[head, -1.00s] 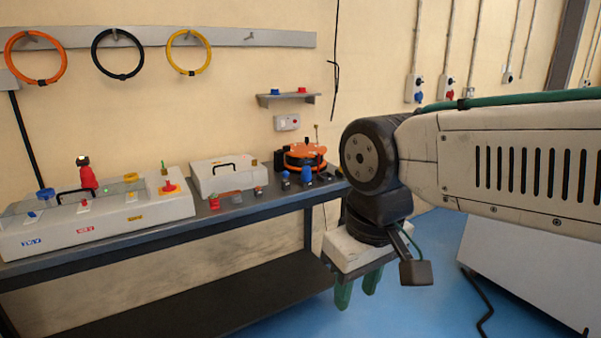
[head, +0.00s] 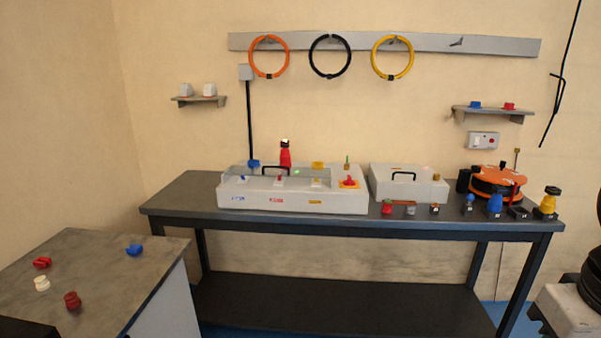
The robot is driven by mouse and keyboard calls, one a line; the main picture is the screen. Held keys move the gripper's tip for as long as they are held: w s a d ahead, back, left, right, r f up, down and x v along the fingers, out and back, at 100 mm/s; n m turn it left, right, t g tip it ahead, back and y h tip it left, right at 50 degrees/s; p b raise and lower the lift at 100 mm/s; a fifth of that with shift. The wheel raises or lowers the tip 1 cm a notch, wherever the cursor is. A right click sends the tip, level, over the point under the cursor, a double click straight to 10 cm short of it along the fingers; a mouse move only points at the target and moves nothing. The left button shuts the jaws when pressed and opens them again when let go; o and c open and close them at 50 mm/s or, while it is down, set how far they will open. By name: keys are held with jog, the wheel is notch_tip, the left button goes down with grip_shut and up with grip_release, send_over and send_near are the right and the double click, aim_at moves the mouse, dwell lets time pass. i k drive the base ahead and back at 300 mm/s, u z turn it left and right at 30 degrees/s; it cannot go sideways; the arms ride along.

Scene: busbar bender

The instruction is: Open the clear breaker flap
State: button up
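A long white control box (head: 255,202) stands on the dark workbench. A see-through grey panel (head: 308,172) runs along its top, over or behind small coloured switches; I take it for the clear breaker flap. From here I cannot tell its hinge side or whether it is shut. A red knob on a yellow base (head: 349,182) is at the box's right end. The white body of my gripper (head: 568,312) is at the lower right edge, well away from the box. Its fingers are out of the picture.
A smaller white case (head: 408,189) with a black handle stands right of the box. Several small coloured parts and an orange reel (head: 493,183) are further right. A grey-topped cabinet (head: 95,275) holds loose parts at the lower left. The bench's lower shelf (head: 340,305) is bare.

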aim_at(272, 167)
jog(key=u, duration=0.45)
jog(key=i, duration=0.8)
jog(key=u, duration=0.45)
jog(key=i, duration=1.05)
jog(key=z, duration=0.3)
